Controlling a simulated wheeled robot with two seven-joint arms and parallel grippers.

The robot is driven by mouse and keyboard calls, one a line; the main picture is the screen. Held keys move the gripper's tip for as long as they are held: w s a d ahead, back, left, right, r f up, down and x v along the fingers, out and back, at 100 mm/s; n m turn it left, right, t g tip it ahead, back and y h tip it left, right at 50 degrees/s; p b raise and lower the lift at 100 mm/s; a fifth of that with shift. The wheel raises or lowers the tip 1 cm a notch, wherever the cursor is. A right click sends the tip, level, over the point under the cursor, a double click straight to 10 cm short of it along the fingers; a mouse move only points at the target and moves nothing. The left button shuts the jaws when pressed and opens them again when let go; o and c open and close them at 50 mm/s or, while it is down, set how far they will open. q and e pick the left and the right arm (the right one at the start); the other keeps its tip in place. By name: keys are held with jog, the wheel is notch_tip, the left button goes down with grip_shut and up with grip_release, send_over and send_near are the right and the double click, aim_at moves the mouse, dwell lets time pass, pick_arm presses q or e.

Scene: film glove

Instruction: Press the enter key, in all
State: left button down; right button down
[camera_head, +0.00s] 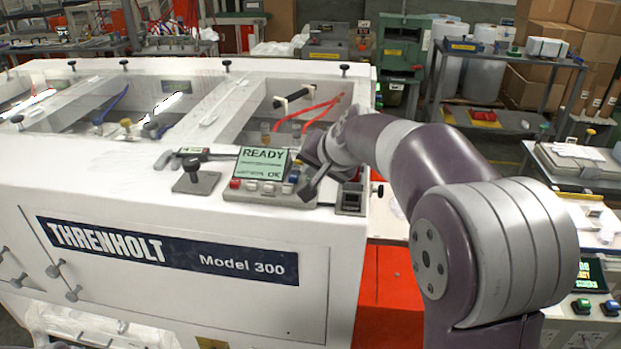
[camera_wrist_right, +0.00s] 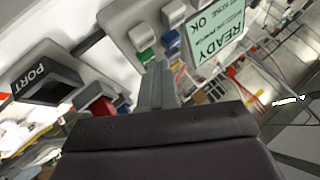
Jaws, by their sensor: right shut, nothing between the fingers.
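The control panel (camera_head: 270,197) sits on top of the white Threnholt machine. Its screen (camera_head: 263,163) reads READY and OK. A row of keys below the screen includes a red key (camera_head: 235,184), white keys (camera_head: 268,188) and a blue key (camera_head: 288,188). My right gripper (camera_head: 312,187) is shut and empty at the panel's right end, partly covering it. In the right wrist view its fingertips (camera_wrist_right: 157,68) are close to a green key (camera_wrist_right: 147,55), beside a blue key (camera_wrist_right: 170,40). I cannot tell whether they touch. No enter label is readable. My left gripper is out of view.
A small box marked PORT (camera_wrist_right: 45,80) stands next to the panel; it also shows in the head view (camera_head: 350,198). A black knob (camera_head: 194,170) stands left of the panel. Open bays with red hoses (camera_head: 310,112) lie behind it.

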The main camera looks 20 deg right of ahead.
dwell(0.4)
jog(key=shift+r+p, duration=0.75)
jog(key=shift+r, duration=0.05)
notch_tip(320, 180, up, 5)
jog(key=p, duration=0.4)
dwell(0.6)
